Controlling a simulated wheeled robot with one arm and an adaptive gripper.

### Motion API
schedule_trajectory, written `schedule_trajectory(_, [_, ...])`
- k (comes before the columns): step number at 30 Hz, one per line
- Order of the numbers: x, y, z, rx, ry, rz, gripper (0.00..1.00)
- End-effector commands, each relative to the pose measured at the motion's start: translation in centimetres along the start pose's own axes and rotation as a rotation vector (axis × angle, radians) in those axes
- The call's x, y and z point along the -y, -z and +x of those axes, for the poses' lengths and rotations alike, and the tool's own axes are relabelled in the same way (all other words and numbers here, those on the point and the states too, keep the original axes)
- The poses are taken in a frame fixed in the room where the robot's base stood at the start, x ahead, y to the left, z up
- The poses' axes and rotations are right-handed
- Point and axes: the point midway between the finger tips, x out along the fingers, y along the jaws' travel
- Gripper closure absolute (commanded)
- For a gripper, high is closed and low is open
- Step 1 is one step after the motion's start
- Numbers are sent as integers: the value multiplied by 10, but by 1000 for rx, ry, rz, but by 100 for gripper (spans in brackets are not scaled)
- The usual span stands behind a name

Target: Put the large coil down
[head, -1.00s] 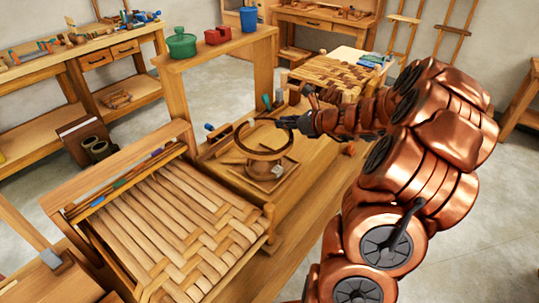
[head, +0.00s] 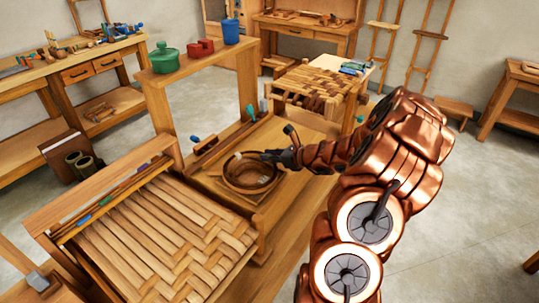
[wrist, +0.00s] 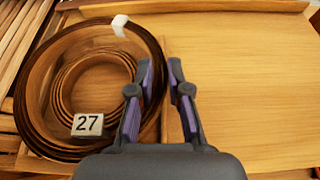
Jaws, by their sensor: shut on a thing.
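The large coil (head: 228,178) is a ring of dark brown strip, low over the wooden bench top (head: 302,142). In the wrist view the large coil (wrist: 30,105) lies flat, with a white tie (wrist: 119,24) on its far rim. A smaller coil (wrist: 62,88) shows inside its ring. A tag reading 27 (wrist: 88,125) is at the near side; I cannot tell which coil bears it. My gripper (head: 274,157) is at the large coil's right side. Its fingers (wrist: 161,72) are shut on the ring's right wall. Contact beneath the coil is unclear.
A woven seat panel (head: 165,235) stands in front at left. A shelf with a green pot (head: 164,58), red box (head: 200,47) and blue cup (head: 231,32) rises behind. The board (wrist: 240,90) right of the coil is clear.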

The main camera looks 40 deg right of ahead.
Motion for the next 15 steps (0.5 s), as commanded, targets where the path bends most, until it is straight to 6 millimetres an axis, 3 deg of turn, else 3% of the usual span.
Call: schedule_trajectory(15, [0,7,3,1,0,0,100])
